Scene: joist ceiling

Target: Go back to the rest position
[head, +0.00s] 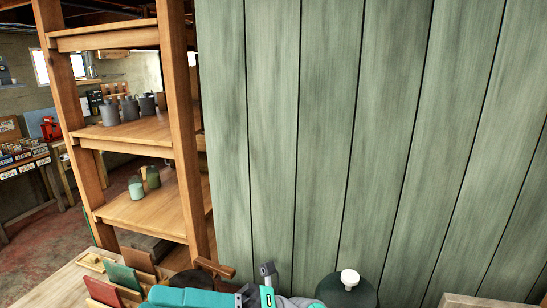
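Teal and grey parts of my arm show at the bottom edge of the head view, low in front of the green plank wall. Small grey jaw-like pieces, which look like my gripper (256,284), stick up there. Most of the arm is cut off by the frame edge. I cannot tell whether the fingers are open or shut, and I see nothing held between them.
A wooden shelf (130,131) with grey pots and green jars stands at left. Green planks (350,130) fill the right side. A dark green lidded vessel with a white knob (348,278) stands close right of my arm. Red and green upright pieces (124,276) are at left.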

